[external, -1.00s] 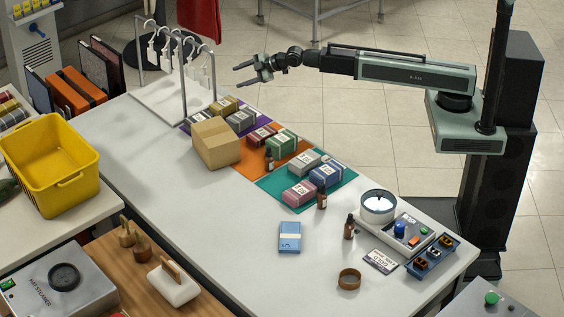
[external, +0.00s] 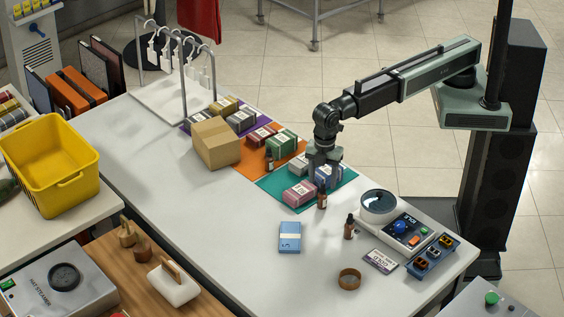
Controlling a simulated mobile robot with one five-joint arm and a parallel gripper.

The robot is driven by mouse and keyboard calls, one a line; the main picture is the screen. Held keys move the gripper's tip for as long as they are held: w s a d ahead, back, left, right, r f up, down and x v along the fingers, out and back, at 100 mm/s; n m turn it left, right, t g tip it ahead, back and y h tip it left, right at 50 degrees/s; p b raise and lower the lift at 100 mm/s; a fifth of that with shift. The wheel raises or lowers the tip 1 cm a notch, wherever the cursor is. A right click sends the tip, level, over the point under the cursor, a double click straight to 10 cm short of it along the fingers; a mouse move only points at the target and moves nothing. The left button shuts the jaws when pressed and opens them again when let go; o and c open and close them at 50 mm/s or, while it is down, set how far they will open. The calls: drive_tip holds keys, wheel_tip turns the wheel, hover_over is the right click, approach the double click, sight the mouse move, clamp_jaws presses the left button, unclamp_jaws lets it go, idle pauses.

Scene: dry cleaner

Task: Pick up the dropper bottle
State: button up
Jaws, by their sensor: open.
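Three small brown dropper bottles with dark tops show on the white table. One dropper bottle (external: 322,199) stands upright at the front edge of the teal mat (external: 341,186). A second dropper bottle (external: 348,230) stands nearer the front, left of the white device. A third dropper bottle (external: 269,162) stands by the orange mat. My gripper (external: 322,166) is open and points down over the teal mat, just behind and above the first bottle. It partly hides the packets beneath it, and its fingertips are hard to make out.
A pink packet (external: 299,193) and a blue packet (external: 329,178) lie close below my gripper. A green packet (external: 281,143) and a cardboard box (external: 215,144) are farther left. A light blue packet (external: 290,238) and a brown ring (external: 349,279) lie in front, with clear table between.

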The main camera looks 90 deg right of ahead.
sight(322, 195)
drive_tip(key=shift+s+d+f, duration=0.1)
drive_tip(key=shift+s+f, duration=0.05)
drive_tip(key=shift+f, duration=0.15)
wheel_tip(322, 195, down, 8)
drive_tip(key=b, duration=0.8)
drive_tip(key=shift+r, duration=0.3)
clamp_jaws()
